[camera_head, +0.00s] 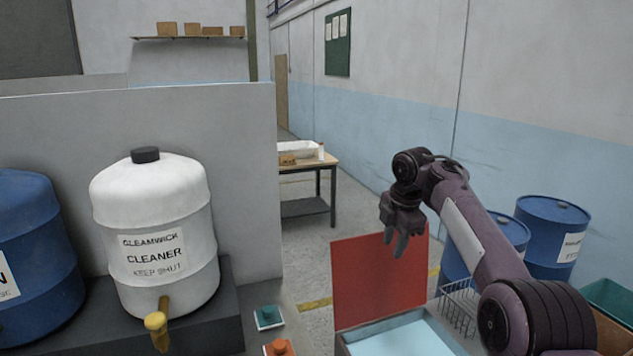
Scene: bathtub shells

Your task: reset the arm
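My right arm reaches in from the lower right. Its gripper (395,243) hangs in the air with its fingers pointing down, in front of the upright red panel (378,285). The two fingertips show a gap between them, and nothing is held. My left arm and gripper are not in view.
A white cleaner drum (152,225) with a yellow tap (157,325) and a blue drum (35,250) stand on a dark ledge at left. Blue barrels (552,240) and a wire basket (458,305) stand at right.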

